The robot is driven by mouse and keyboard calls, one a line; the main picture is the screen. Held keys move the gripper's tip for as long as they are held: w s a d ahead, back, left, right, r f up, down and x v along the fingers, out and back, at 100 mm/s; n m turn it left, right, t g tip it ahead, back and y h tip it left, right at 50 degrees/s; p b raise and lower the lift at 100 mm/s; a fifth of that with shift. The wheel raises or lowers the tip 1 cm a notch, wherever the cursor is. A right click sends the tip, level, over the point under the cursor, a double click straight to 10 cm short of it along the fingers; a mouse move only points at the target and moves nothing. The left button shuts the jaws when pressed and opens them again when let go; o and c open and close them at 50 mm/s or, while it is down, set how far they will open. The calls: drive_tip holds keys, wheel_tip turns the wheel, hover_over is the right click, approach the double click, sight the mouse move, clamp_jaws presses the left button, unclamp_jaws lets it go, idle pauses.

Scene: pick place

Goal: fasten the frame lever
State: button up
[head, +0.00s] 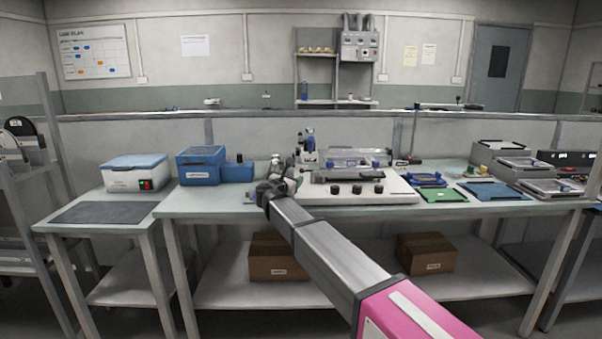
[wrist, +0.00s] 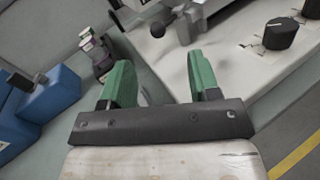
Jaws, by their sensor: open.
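A white machine (head: 400,192) with a metal frame (head: 350,174) and several black knobs stands on the bench; its body (wrist: 222,70) also fills the upper right of the wrist view. A grey metal part (wrist: 185,22) with a dark round end (wrist: 158,29) sits on the machine's near edge and may be the frame lever. My gripper (head: 278,168) is at the machine's left front end in the head view. In the wrist view its green fingers (wrist: 163,78) are wide apart with nothing between them, and the metal part lies beyond their tips. The lever cannot be made out in the head view.
Small bottles (head: 308,150) stand behind my gripper, and a blue box (head: 203,164) is to its left. A black knob (wrist: 282,33) rises right of the fingers. Blue and green trays (head: 443,195) lie right of the machine. The bench front left of the machine is clear.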

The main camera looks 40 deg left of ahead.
sight(302, 171)
drive_tip(key=x, duration=0.9)
